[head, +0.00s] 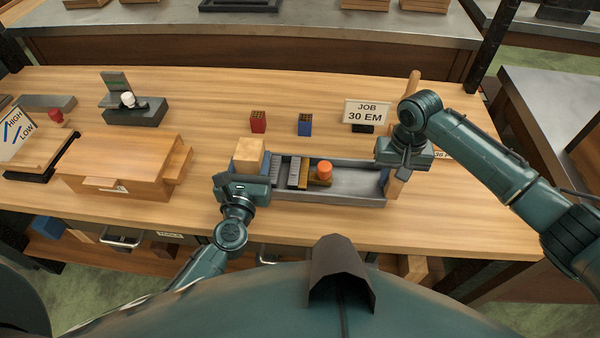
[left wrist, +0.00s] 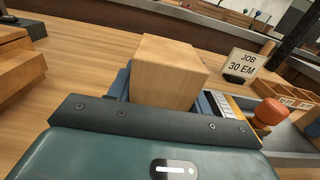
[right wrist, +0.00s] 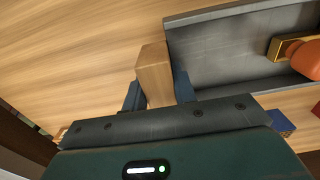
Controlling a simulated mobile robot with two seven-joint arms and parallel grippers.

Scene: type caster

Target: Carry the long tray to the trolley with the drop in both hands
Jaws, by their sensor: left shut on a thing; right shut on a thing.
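The long tray (head: 352,182) is a grey metal channel near the table's front edge. Inside are grey ribbed pieces (head: 296,172) and a brass-coloured piece with an orange knob (head: 325,169). It has a wooden block at each end. My left gripper (head: 246,178) is shut on the left block (head: 251,152), which shows between its fingers in the left wrist view (left wrist: 168,72). My right gripper (head: 399,172) is shut on the right block (head: 394,188), also in the right wrist view (right wrist: 154,75). I cannot tell whether the tray touches the table.
A grey-topped surface (head: 545,105), possibly the trolley, stands right across a gap. Behind the tray are a red block (head: 258,122), a blue block (head: 305,125) and a JOB 30 EM sign (head: 366,112). A wooden case (head: 120,165) stands left. A dark post (head: 492,45) rises at the back right.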

